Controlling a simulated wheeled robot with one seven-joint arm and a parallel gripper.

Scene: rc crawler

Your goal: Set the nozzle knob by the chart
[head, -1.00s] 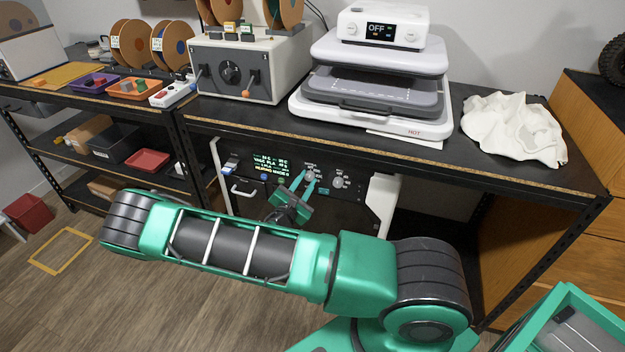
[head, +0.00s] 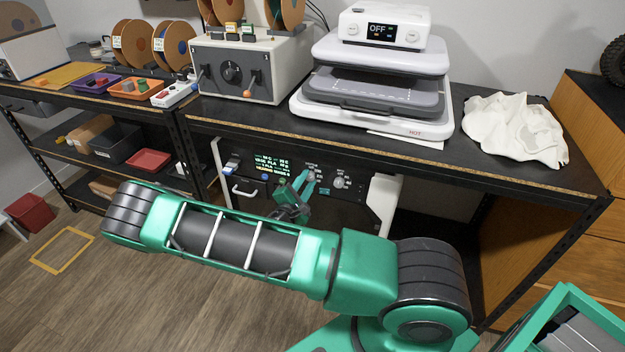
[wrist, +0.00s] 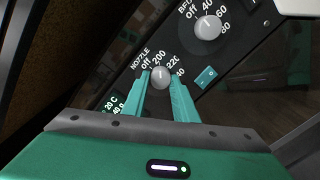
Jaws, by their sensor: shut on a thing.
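The nozzle knob (wrist: 161,77) is a small grey round knob on the dark panel under the bench. Its dial reads off, 200, 220 and 240; I cannot make out clearly where its pointer stands. My gripper (wrist: 161,82) has its two teal fingers on either side of the knob, shut on it. In the head view my gripper (head: 303,184) reaches the panel and mostly hides this knob. A lit display (head: 270,166) with green and yellow text lines, including PLA, sits left of the knobs; the text is too small to read fully.
The bed knob (wrist: 207,27) is close by, with a teal switch (wrist: 206,77) below it. A white handle (head: 243,188) is on the panel's left. White uprights flank the panel, and the bench top (head: 400,150) overhangs it.

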